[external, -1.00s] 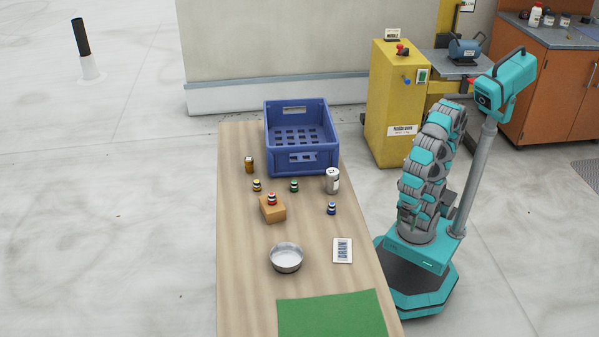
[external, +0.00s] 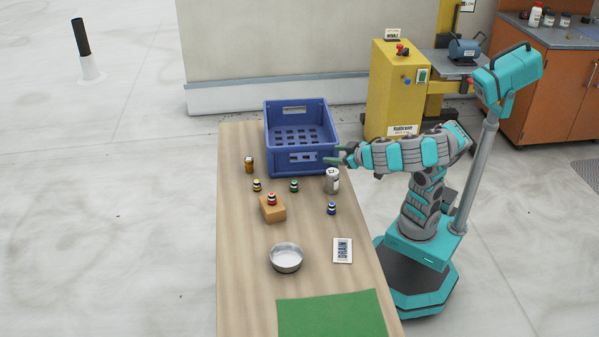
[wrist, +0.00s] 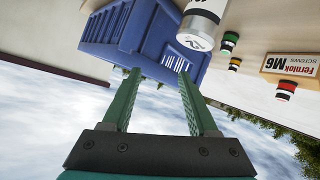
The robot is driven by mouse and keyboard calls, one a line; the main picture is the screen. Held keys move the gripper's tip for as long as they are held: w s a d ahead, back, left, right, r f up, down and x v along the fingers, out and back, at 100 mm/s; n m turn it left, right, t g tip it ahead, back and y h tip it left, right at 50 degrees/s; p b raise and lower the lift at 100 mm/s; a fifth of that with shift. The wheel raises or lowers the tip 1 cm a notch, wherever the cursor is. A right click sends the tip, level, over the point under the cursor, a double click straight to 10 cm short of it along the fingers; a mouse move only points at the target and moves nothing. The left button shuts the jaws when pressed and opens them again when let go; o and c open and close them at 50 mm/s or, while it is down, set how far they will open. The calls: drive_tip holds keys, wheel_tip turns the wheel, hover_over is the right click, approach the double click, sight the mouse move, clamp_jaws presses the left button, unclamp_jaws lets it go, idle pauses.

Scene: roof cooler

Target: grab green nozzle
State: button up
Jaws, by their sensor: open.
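The green nozzle (external: 294,185) is a small green, white and black piece standing upright on the wooden table, in front of the blue crate. It also shows at the upper right of the wrist view (wrist: 229,42). My gripper (external: 333,155) is open and empty, held by the crate's front right corner, to the right of the nozzle and apart from it. In the wrist view its two green fingers (wrist: 158,88) are spread, pointing at the crate.
The blue crate (external: 325,159) stands at the table's back. A silver can (external: 332,181) is near my gripper, right of the nozzle. Yellow (external: 256,185) and blue (external: 331,208) nozzles stand nearby; a red one (external: 271,199) is on a cardboard box (external: 273,213). A metal bowl (external: 286,258) is nearer the front.

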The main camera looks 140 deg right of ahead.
drive_tip(key=w+d+r+m+t+h+b, duration=0.2)
drive_tip(key=w+d+r, duration=0.1)
drive_tip(key=w, duration=0.7)
drive_tip(key=m+g+y+p, duration=0.2)
drive_tip(key=m+g, duration=0.1)
drive_tip(key=g, duration=0.1)
approach(296, 183)
drive_tip(key=x, duration=0.3)
drive_tip(key=shift+s, duration=0.15)
drive_tip(key=shift+s+f+m, duration=0.1)
drive_tip(key=shift+f+m, duration=0.15)
drive_tip(key=shift+m, duration=0.05)
drive_tip(key=shift+x, duration=1.25)
drive_tip(key=shift+w+p+x, duration=0.15)
drive_tip(key=shift+p+x, duration=0.05)
drive_tip(key=shift+x, duration=1.1)
drive_tip(key=shift+w+p+x, duration=0.1)
drive_tip(key=shift+p+x, duration=0.1)
drive_tip(key=shift+x, duration=1.05)
drive_tip(key=shift+d+r, duration=0.2)
clamp_jaws()
